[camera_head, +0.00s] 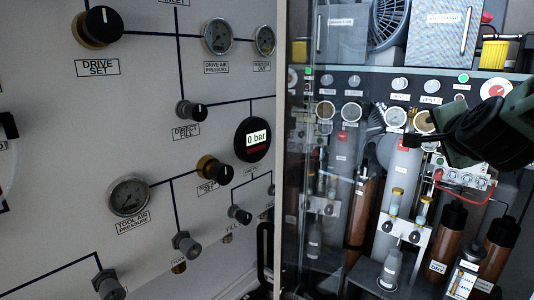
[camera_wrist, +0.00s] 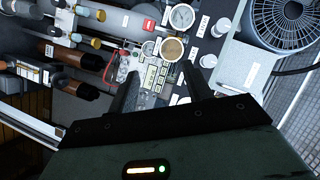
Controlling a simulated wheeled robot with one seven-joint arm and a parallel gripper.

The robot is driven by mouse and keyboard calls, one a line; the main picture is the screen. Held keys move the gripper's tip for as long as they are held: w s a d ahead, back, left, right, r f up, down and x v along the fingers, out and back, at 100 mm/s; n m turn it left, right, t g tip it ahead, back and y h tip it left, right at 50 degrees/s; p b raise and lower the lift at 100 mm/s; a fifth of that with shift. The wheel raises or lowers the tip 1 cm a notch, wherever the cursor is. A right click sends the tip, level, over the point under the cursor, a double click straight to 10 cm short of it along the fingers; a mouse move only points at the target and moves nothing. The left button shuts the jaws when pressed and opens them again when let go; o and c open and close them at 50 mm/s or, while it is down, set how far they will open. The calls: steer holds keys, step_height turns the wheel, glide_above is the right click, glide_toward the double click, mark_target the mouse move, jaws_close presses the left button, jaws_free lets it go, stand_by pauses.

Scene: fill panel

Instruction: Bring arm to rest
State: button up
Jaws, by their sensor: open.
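My gripper (camera_wrist: 160,86) shows in the wrist view with its two dark fingers apart and nothing between them. Beyond the fingers are the gauges and labels of the equipment cabinet. In the head view my dark green and black arm (camera_head: 487,128) is raised at the right, in front of the cabinet's gauge row.
A pale fill panel (camera_head: 60,140) with knobs, gauges and a "0 bar" display (camera_head: 254,139) fills the left. The cabinet at right holds brown cylinders (camera_head: 449,231), a fan (camera_head: 389,22) and glass-front edges. A red hose (camera_head: 462,194) hangs below my arm.

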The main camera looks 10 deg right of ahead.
steer(key=s+a+f+n+g+y, duration=0.2)
steer(key=a+f+n+g+y, duration=0.15)
steer(key=f+n, duration=0.3)
steer(key=s+a+f+n+g+y, duration=0.1)
steer(key=a+f+n+g+y, duration=0.15)
steer(key=a+f+n, duration=0.4)
steer(key=s+f+n+g, duration=0.5)
steer(key=s+f, duration=0.3)
steer(key=s+a+n+g, duration=0.1)
steer(key=s+a+n, duration=0.3)
steer(key=s+a, duration=0.3)
steer(key=s+a+r+n+g+y, duration=0.1)
steer(key=s+a+n, duration=0.2)
steer(key=s+a, duration=0.4)
steer(key=a, duration=0.4)
steer(key=shift+a+r+n, duration=0.15)
steer(key=shift+r+n, duration=0.15)
steer(key=shift+n, duration=0.1)
